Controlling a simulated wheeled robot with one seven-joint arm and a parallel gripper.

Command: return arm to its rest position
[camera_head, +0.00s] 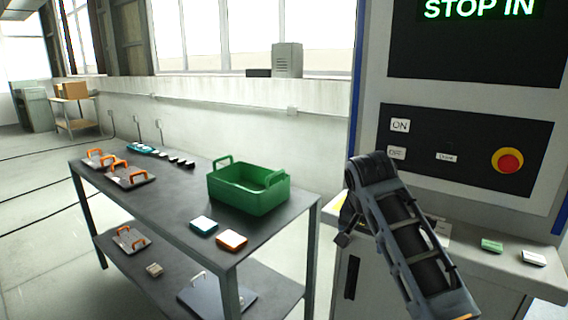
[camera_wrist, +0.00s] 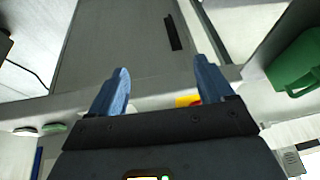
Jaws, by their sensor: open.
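My arm (camera_head: 405,240) rises from the lower right in the head view, bent in front of the machine cabinet and its ledge. My gripper (camera_wrist: 161,72) shows in the wrist view with its two blue fingers spread wide apart. Nothing is held between them. A small yellow and red thing (camera_wrist: 188,100) shows beyond the fingers, partly hidden by the gripper body. In the head view the gripper is mostly hidden behind the arm.
A dark table (camera_head: 150,205) with a green basket (camera_head: 248,190), orange-handled plates and small boxes stands left of my arm. The machine panel (camera_head: 465,150) with a red stop button is close behind it. Small green (camera_head: 492,245) and white (camera_head: 534,258) items lie on the ledge. Floor at left is open.

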